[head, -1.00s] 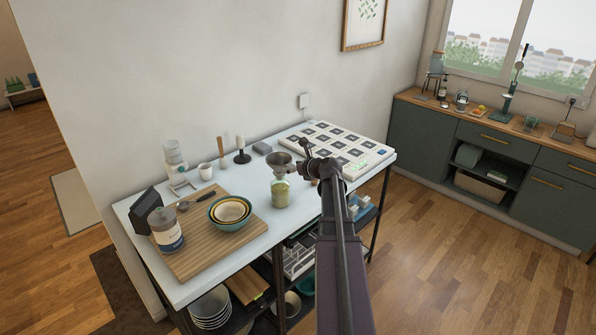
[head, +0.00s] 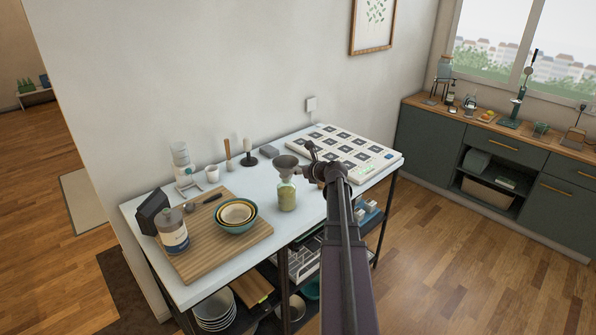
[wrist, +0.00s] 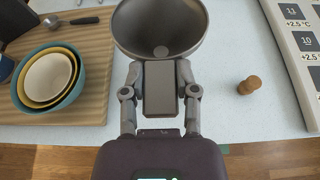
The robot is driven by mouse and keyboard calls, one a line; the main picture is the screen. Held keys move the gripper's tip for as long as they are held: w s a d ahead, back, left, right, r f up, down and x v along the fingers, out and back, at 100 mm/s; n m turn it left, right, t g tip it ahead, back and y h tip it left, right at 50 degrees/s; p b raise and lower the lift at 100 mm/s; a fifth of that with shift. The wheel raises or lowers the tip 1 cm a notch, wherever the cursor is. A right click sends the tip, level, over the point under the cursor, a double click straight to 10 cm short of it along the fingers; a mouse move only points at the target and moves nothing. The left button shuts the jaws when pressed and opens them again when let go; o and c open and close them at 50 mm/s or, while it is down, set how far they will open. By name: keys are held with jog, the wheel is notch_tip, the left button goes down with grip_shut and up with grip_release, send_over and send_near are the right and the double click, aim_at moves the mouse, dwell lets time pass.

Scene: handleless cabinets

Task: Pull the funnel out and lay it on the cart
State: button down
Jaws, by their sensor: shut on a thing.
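The grey funnel (head: 287,161) is upright over the mouth of a glass jar (head: 287,196) with pale green contents, in the head view. Whether its spout is still inside the jar neck I cannot tell. My gripper (head: 309,170) is at the funnel's right side. In the wrist view, my gripper (wrist: 160,92) is shut on the flat tab of the funnel (wrist: 160,28), one finger on each side; the wide cone opens beyond. The jar is hidden there. The cart (head: 262,188) has a pale top and dark legs.
A cutting board (head: 205,254) with nested bowls (head: 236,215) and a canister (head: 172,231) lies left of the jar. A white panel of dark squares (head: 345,149) is at the right. A cork (wrist: 249,85) lies nearby. Some bare top shows between board and jar.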

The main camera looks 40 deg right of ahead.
jog(key=shift+r+p, duration=3)
jog(key=shift+w+f, duration=0.1)
